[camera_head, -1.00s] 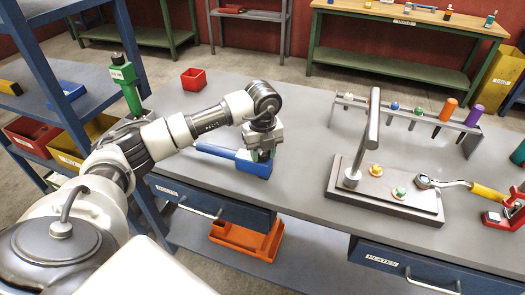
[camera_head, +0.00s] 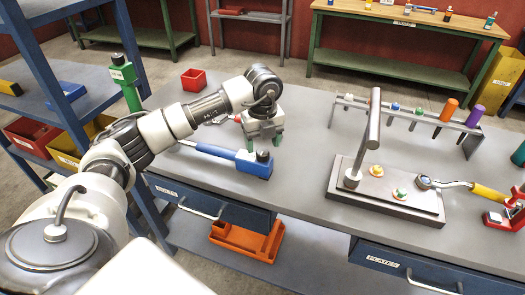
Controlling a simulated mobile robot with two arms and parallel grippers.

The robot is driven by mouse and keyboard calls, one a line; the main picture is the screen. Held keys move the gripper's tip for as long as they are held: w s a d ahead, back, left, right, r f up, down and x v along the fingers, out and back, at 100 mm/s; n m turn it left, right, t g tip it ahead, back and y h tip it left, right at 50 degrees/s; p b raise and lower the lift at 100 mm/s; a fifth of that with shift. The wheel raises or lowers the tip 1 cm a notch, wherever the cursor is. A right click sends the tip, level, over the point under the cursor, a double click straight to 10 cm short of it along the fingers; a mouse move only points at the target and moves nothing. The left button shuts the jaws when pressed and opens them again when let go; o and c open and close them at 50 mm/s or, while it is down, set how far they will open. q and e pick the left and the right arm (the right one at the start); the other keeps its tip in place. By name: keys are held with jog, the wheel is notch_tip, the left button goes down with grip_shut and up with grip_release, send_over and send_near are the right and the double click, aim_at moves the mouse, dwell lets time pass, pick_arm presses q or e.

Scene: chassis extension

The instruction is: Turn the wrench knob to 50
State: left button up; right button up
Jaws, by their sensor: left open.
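A blue wrench (camera_head: 215,152) lies on the grey workbench, its blocky end (camera_head: 254,166) toward the right. A dark knob (camera_head: 262,156) sits on that end; any scale or number on it is too small to read. My left gripper (camera_head: 264,146) points down just behind and above the knob. Its green-tipped fingers are apart, with nothing visibly held between them. I cannot tell whether a finger touches the wrench. My right gripper is out of view.
A plate with a metal post (camera_head: 350,202) and a yellow-handled tool (camera_head: 489,194) stand to the right. A rack (camera_head: 398,112) of coloured-handled tools is behind them. A red bin (camera_head: 193,80) sits at the back left. The bench between wrench and plate is clear.

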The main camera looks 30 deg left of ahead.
aim_at(262, 152)
pick_arm(q)
notch_tip(262, 152, up, 7)
jog(key=shift+b, duration=0.3)
dwell(0.5)
